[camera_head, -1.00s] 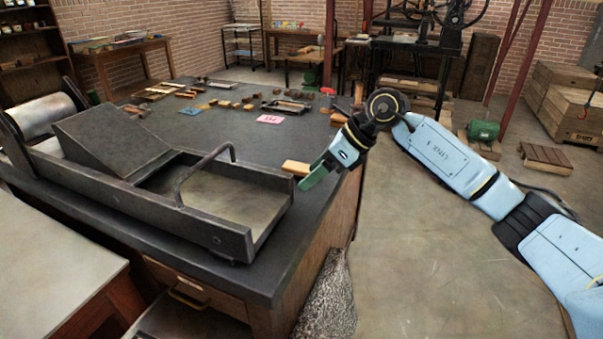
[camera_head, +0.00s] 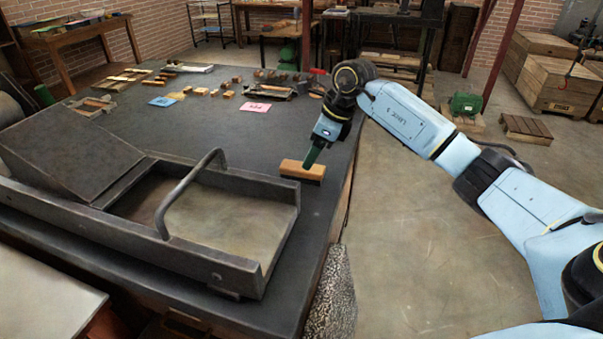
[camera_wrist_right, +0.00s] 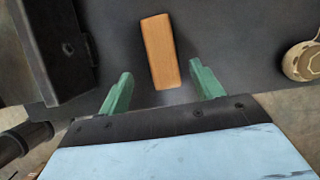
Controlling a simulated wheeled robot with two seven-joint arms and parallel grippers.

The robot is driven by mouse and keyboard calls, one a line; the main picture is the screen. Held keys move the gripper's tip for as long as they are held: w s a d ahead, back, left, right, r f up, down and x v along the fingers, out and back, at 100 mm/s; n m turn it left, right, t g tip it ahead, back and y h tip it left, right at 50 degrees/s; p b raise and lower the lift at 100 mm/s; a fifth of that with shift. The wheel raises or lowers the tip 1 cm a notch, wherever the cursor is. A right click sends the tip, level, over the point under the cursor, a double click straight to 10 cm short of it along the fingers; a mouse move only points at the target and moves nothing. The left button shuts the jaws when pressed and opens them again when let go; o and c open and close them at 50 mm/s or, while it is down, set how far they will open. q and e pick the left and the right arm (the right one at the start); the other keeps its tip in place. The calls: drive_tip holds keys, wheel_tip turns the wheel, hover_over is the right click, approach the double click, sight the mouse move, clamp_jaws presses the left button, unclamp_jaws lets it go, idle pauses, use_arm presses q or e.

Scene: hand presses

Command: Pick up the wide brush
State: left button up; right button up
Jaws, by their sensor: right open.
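The wide brush (camera_head: 301,171) has a light wooden back and dark bristles beneath. It stands on the dark table near its right edge, beside the press. In the right wrist view the brush (camera_wrist_right: 161,51) lies ahead of and between the open green fingers, a little nearer the left one. My right gripper (camera_head: 312,158) is over the brush in the head view. In the right wrist view the right gripper (camera_wrist_right: 158,82) is open and empty. Whether the fingers reach down to the brush's height I cannot tell. My left gripper is not in view.
A dark metal press with a curved handle (camera_head: 184,190) fills the table's left front, close to the brush. A pink card (camera_head: 255,107), a blue card (camera_head: 162,101) and several small wooden blocks lie farther back. The table's middle (camera_head: 220,130) is clear.

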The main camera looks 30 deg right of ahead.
sight(302, 173)
drive_tip(key=shift+w+a+f, duration=0.15)
drive_tip(key=shift+w+f, duration=0.05)
drive_tip(key=shift+f, duration=0.25)
drive_tip(key=shift+w+a+f, duration=0.15)
drive_tip(key=shift+f, duration=0.5)
drive_tip(key=x, duration=0.3)
drive_tip(key=shift+w+f, duration=0.2)
drive_tip(key=shift+f, duration=0.05)
drive_tip(key=shift+w+f, duration=0.1)
drive_tip(key=shift+f, duration=0.1)
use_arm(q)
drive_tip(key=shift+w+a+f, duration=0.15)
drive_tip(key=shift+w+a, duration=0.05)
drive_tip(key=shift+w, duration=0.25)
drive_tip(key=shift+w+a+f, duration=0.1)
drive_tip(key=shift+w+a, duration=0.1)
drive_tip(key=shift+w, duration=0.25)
use_arm(e)
drive_tip(key=shift+f, duration=0.1)
use_arm(q)
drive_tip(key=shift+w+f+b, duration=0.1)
drive_tip(key=shift+b, duration=0.25)
use_arm(e)
drive_tip(key=shift+f, duration=0.15)
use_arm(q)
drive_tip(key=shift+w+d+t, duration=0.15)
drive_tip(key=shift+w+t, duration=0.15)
